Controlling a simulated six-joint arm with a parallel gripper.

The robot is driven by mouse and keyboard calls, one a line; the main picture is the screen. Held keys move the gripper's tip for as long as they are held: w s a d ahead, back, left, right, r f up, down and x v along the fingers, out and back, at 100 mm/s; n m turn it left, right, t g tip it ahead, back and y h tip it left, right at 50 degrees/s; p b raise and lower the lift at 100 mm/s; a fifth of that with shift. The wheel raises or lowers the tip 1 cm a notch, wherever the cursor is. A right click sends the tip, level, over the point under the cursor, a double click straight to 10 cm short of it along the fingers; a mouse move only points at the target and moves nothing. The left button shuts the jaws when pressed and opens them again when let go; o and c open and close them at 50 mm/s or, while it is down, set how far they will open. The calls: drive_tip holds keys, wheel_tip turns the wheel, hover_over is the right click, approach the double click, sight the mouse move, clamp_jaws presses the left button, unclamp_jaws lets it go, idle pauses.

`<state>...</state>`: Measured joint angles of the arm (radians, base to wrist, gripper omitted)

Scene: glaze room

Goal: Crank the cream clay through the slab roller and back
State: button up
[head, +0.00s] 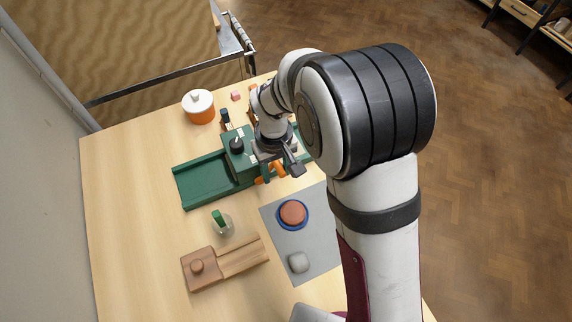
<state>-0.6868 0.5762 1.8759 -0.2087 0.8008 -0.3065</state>
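The green slab roller (203,181) lies on the table, with its flat bed reaching out to the left and its middle partly under my arm. Orange parts (278,169), perhaps of the crank, show at its near side. My gripper (284,164) is over this side, close to the orange parts. Its fingertips are too small and overlapped to show whether they grip anything. I see no cream clay on the visible left bed; the right part of the roller is mostly hidden by my arm.
An orange pot with a white lid (199,106) stands behind the roller. A grey mat (276,239) holds a reddish disc on a blue dish (292,214) and a pale lump (298,262). A green-topped jar (220,222) and a wooden block with a knob (197,268) stand in front.

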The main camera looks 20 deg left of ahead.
drive_tip(key=shift+s+a, duration=0.1)
drive_tip(key=shift+s, duration=0.05)
drive_tip(key=shift+s+a+r, duration=0.55)
drive_tip(key=shift+s+a, duration=0.3)
drive_tip(key=shift+s+a, duration=1)
drive_tip(key=shift+a, duration=0.05)
drive_tip(key=shift+s, duration=0.1)
drive_tip(key=shift+s+a+f, duration=0.55)
drive_tip(key=shift+s+a, duration=0.3)
drive_tip(key=shift+a, duration=0.05)
